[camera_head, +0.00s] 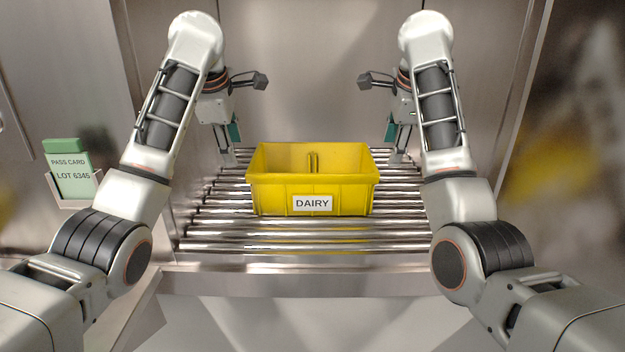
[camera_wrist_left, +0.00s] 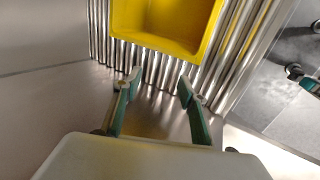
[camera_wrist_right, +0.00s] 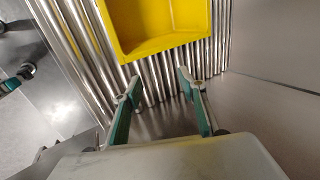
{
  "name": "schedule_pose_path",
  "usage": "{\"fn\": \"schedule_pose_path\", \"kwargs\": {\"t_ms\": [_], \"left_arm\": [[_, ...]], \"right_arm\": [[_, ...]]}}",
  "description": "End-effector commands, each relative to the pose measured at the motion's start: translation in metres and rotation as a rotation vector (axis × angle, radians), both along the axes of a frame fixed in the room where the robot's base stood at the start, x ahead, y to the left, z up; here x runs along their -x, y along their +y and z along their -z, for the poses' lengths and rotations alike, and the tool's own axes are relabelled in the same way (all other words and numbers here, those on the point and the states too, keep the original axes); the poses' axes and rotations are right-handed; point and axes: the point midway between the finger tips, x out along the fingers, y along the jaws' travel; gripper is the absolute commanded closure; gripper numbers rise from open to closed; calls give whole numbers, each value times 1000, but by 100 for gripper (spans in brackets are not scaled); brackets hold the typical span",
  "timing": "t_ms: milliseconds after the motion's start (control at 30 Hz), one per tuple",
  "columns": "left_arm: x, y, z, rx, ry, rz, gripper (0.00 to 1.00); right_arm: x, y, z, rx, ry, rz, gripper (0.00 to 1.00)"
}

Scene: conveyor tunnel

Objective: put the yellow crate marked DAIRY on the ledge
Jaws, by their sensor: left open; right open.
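The yellow crate marked DAIRY (camera_head: 272,198) stands upright on the metal rollers, its white label facing me. It looks empty. Its yellow wall shows at the top of the left wrist view (camera_wrist_left: 160,40) and of the right wrist view (camera_wrist_right: 160,44). My left gripper (camera_head: 227,157) is open beside the crate's left side, apart from it; its two fingers (camera_wrist_left: 158,80) have nothing between them. My right gripper (camera_head: 397,158) is open beside the crate's right side, also apart; its fingers (camera_wrist_right: 158,80) are empty. I cannot tell which surface is the ledge.
The roller conveyor (camera_head: 300,236) lies between metal side walls, with a back wall (camera_head: 310,90) behind. A metal front edge (camera_head: 300,283) runs before the rollers. A green pass card, LOT 6345 (camera_head: 73,172), sits in a holder at the left. Bare rollers lie in front of the crate.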

Motion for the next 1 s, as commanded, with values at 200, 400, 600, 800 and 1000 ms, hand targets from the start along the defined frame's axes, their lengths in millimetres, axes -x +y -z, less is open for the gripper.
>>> {"fn": "schedule_pose_path", "kwargs": {"t_ms": [200, 400, 600, 800, 1000], "left_arm": [[-10, 2, 22, -2, 5, -4, 58], [-26, 2, 54, -4, 4, -4, 58], [-42, 2, 86, -3, 5, -4, 58], [-57, 1, 114, -2, 4, -3, 58], [-63, -8, 124, -2, 1, 0, 58]], "right_arm": [[-10, -2, 22, 4, 5, 2, 58], [-26, -3, 54, 4, 5, 3, 58], [-42, -2, 86, 2, 6, 3, 58], [-57, -1, 115, 1, 5, 2, 58], [-63, 8, 124, 1, 0, -2, 58]]}}
